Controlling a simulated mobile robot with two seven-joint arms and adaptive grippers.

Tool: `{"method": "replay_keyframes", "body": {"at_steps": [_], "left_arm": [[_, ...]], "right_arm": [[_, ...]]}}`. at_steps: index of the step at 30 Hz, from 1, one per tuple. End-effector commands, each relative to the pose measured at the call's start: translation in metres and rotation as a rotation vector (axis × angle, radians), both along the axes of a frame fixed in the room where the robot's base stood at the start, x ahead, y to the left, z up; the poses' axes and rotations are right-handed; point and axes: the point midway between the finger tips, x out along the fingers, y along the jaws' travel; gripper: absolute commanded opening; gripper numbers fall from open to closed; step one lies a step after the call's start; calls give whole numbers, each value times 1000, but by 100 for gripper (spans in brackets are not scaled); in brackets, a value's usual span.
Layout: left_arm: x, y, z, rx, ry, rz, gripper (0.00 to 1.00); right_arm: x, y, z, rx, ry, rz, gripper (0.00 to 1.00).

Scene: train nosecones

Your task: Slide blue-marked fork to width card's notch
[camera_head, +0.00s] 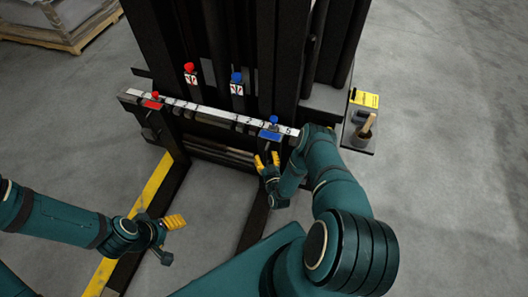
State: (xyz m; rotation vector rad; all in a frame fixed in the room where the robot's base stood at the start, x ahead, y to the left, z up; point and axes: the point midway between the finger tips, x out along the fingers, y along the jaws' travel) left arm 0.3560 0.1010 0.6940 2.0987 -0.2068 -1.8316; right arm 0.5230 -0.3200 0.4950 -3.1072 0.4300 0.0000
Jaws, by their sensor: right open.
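The blue-marked fork carriage part (271,134) sits toward the right end of the numbered white scale bar (212,111). A blue knob stands on top of it. The red-marked fork part (152,104) sits near the bar's left end. My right gripper (266,160) is open, with yellow fingertips just below the blue part. I cannot tell whether it touches. My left gripper (172,238) is at the lower left, away from the bar, and its opening is unclear. A yellow card (365,99) is at the right of the carriage; its print is too small to read.
A black mast stands behind the bar, with red (190,73) and blue (236,83) knobbed tags on it. A grey cup with a wooden handle (366,126) is on the right ledge. A loaded pallet (62,25) is far left.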

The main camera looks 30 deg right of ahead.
Motion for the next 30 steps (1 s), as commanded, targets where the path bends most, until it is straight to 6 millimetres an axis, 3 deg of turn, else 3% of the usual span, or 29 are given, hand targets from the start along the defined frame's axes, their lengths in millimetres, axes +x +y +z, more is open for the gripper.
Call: {"method": "replay_keyframes", "body": {"at_steps": [11, 15, 23, 30], "left_arm": [[0, 0, 0, 0, 0, 0, 66], [0, 0, 0, 0, 0, 0, 66], [0, 0, 1, 0, 0, 0, 66], [-2, 0, 10, -1, 4, 0, 66]], "right_arm": [[-1, 0, 0, 0, 0, 0, 48], [-1, 0, 0, 0, 0, 0, 0], [-5, -4, 0, -1, 1, -2, 0], [-52, -46, 0, -6, 5, -10, 0]]}}
